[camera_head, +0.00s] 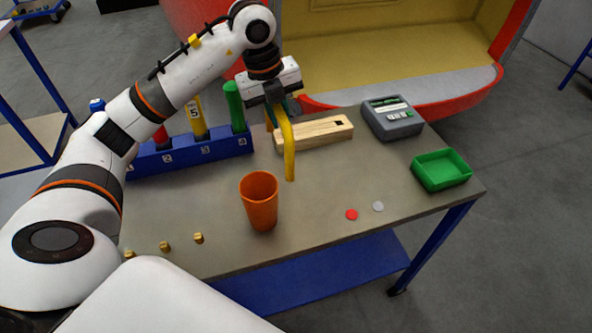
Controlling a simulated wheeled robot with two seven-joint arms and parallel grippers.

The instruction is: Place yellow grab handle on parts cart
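The yellow grab handle (289,155) is a long, slightly curved bar. My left gripper (278,112) points down over the back middle of the grey worktop and is shut on the handle's upper part. The handle hangs nearly upright in front of the wooden block; I cannot tell whether its lower end touches the worktop. The worktop (330,235) has a blue frame and a caster, so it may be the parts cart. Another blue-framed unit (40,85) stands at the left edge. My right gripper is not in view.
On the worktop are an orange cup (260,205), a blue numbered rack (195,153) with coloured cylinders, a wooden block (325,132), a grey device (392,118), a green tray (442,170), a red disc (351,214), a grey disc (378,206) and small brass pieces (165,246).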

